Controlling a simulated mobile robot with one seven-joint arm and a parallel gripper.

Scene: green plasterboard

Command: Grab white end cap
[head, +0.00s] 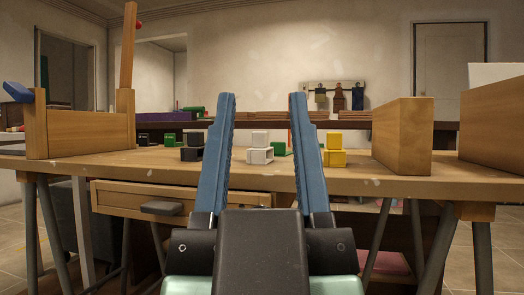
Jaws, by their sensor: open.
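Two small white pieces stand on the wooden table, one above the other: an upper block (260,138) and a lower piece (260,156) with a hollow-looking front. I cannot tell which of them is the white end cap. My gripper (262,98) points forward, with its two blue fingers wide apart and nothing between them. In the picture the white pieces show in the gap between the fingers, farther off on the table. No finger touches them.
The wooden table (320,182) has an open drawer (130,198) at its front left. Black blocks (192,147) stand left of the white ones, yellow blocks (334,150) right. Large wooden boards (402,136) stand at the right, and a wooden frame (62,132) at the left.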

